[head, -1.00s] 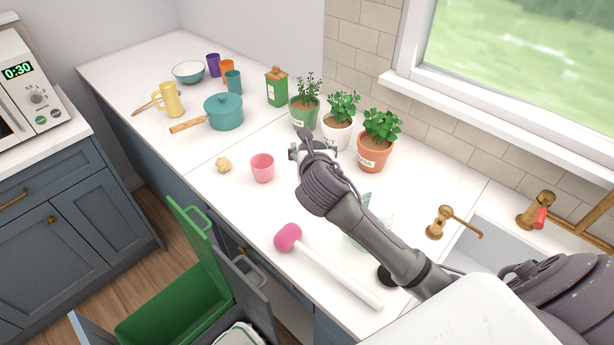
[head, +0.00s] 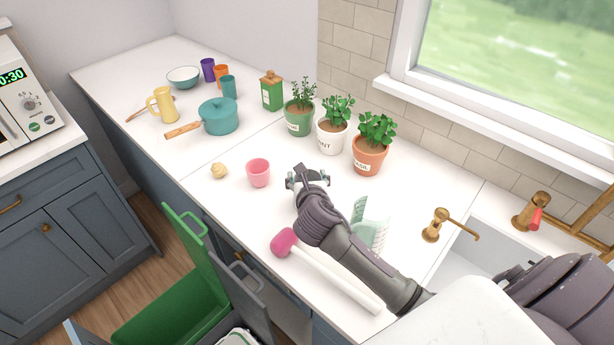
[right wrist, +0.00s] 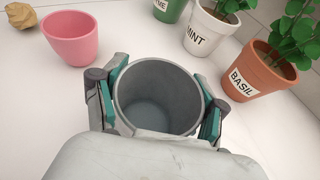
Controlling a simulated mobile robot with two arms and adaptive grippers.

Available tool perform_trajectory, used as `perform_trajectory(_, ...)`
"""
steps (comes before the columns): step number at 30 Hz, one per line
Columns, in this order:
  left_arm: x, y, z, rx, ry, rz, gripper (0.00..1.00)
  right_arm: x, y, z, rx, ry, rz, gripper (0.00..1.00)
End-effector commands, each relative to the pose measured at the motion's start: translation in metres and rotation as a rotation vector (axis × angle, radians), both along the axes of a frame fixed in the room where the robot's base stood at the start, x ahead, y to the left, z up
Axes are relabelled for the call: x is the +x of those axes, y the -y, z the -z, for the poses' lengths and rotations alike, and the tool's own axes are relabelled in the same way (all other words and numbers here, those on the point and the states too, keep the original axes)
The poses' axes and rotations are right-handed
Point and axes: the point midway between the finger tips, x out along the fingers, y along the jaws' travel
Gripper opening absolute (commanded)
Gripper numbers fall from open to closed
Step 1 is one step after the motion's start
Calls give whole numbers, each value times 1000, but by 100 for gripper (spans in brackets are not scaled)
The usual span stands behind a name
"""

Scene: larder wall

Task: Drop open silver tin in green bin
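The open silver tin (right wrist: 158,92) shows in the right wrist view, its open top facing the camera and its inside empty. My right gripper (right wrist: 160,82) has a finger against each side of the tin. In the head view my right gripper (head: 308,180) is over the counter, right of the pink cup, and mostly hides the tin. I cannot tell whether the tin's base touches the counter. The green bin (head: 170,312) stands at the lower left below the counter edge, with its green lid (head: 187,232) raised. My left gripper is not in view.
A pink cup (head: 258,172) and a beige lump (head: 219,171) sit left of my right gripper. Three potted herbs, including the basil pot (head: 369,157), stand behind it. A grey bin panel (head: 240,290) stands beside the green bin.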

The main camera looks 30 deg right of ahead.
Motion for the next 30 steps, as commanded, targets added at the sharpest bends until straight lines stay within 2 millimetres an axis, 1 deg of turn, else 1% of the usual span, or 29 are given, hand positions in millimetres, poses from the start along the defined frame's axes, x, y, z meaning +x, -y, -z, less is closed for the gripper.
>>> perform_trajectory(1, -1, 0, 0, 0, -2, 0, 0, 0, 0, 0, 0, 0, 0, 80)
perform_trajectory(4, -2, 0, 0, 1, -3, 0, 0, 0, 0, 0, 0, 0, 0, 96)
perform_trajectory(13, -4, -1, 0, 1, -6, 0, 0, 0, 0, 0, 0, 0, 0, 96)
perform_trajectory(16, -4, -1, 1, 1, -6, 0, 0, 0, 0, -4, 0, 1, 0, 96)
perform_trajectory(20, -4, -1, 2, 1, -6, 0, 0, -14, -7, -9, -1, 1, -2, 96)
perform_trajectory(30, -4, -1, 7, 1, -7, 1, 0, -75, -32, -36, 1, 1, -3, 96)
